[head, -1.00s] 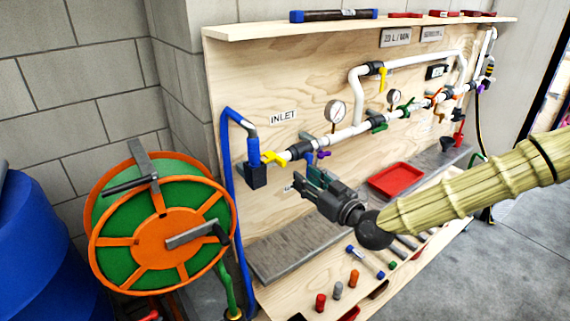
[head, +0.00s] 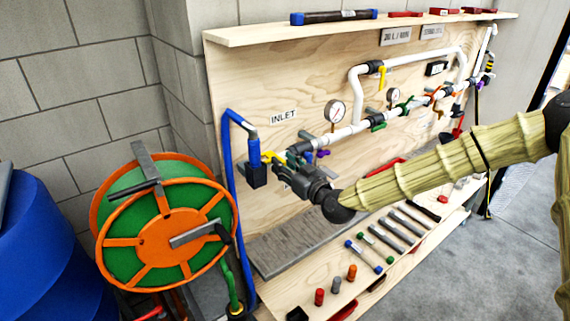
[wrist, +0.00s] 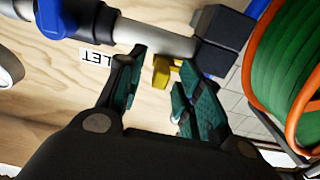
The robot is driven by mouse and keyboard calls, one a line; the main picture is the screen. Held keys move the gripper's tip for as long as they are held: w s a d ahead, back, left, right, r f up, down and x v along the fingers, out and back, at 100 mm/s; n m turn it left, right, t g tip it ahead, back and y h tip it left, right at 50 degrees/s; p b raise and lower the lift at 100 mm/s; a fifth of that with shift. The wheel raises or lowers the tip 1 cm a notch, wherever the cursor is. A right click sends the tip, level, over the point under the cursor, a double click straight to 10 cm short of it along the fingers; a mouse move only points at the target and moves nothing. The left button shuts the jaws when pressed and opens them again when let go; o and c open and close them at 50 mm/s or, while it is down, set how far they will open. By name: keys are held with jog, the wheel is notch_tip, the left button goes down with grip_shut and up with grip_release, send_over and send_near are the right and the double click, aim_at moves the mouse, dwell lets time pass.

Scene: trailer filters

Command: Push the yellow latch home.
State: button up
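The yellow latch (head: 274,157) is at the left end of the white pipe line, beside the black inlet block (head: 257,174). In the wrist view the yellow latch (wrist: 163,73) shows beyond and between my fingertips, against the pipe. My gripper (head: 289,161) is just right of the latch in the head view and hides part of it. In the wrist view my gripper (wrist: 160,88) is open, its teal-padded fingers apart with nothing held. I cannot tell whether a finger touches the latch.
The orange and green hose reel (head: 163,232) stands left of the panel. A blue hose (head: 229,170) runs down the panel's left edge. A pressure gauge (head: 335,110) is above the pipe.

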grip_shut()
jog(key=shift+s+a+b, duration=0.75)
jog(key=shift+a, duration=0.25)
